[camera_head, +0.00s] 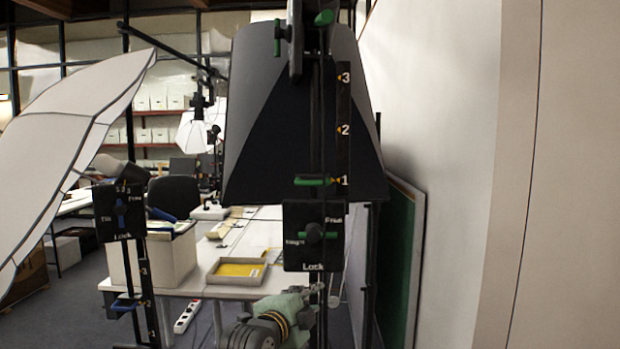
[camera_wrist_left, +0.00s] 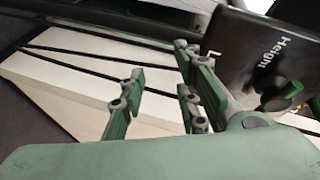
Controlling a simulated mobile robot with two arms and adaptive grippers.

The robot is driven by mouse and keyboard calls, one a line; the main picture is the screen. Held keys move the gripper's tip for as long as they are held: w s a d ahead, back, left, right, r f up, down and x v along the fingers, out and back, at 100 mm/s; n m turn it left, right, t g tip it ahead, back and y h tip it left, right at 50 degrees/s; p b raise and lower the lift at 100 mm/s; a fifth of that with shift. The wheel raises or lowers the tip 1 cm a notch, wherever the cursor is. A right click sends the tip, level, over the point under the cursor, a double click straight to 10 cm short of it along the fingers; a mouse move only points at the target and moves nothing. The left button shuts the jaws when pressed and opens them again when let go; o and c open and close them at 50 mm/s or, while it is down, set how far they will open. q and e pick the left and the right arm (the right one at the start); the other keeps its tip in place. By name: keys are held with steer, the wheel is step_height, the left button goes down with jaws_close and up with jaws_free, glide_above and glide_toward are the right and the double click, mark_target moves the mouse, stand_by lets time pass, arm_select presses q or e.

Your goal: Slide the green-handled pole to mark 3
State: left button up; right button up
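The green-handled pole (camera_head: 318,120) stands upright beside a black scale marked 1, 2 and 3 from bottom to top. Its green handle (camera_head: 313,181) is level with mark 1 (camera_head: 343,181). Below it is a black lock box (camera_head: 300,258) with a green knob (camera_head: 330,235), labelled Free and Lock. The box shows in the left wrist view (camera_wrist_left: 245,50) with the word Height, its green knob (camera_wrist_left: 285,93) right of my fingers. My left gripper (camera_head: 312,297) is below the box in the head view. Its fingers (camera_wrist_left: 163,82) are apart and empty. My right gripper is not in view.
A blue-knobbed box (camera_head: 108,222) labelled Tilt and a blue handle (camera_head: 125,303) stand at left under a large white panel (camera_head: 65,150). A dark hood (camera_head: 265,130) is behind the pole. A table (camera_head: 200,285) with trays is behind; a wall (camera_head: 440,130) closes the right.

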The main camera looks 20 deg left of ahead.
arm_select(q)
steer(key=s+r+m, duration=0.1)
steer(key=r, duration=0.4)
steer(key=s+r+m+t, duration=0.1)
steer(key=r, duration=0.4)
steer(key=a+r+t, duration=0.1)
steer(key=r, duration=0.5)
steer(key=shift+s+m, duration=0.4)
steer(key=m+t, duration=0.2)
glide_toward(312, 185)
steer(key=w, duration=0.3)
steer(key=shift+h, duration=0.4)
steer(key=p+x, duration=0.1)
steer(key=x, duration=0.1)
steer(key=p+x, duration=0.1)
steer(key=x, duration=0.2)
steer(key=p+x, duration=0.1)
steer(key=x, duration=0.1)
steer(key=shift+w+r+p, duration=0.1)
steer(key=shift+r+p, duration=0.2)
steer(key=shift+r, duration=0.05)
steer(key=shift+w, duration=0.3)
steer(key=shift+c, duration=0.2)
steer(key=shift+f, duration=0.1)
jaws_close()
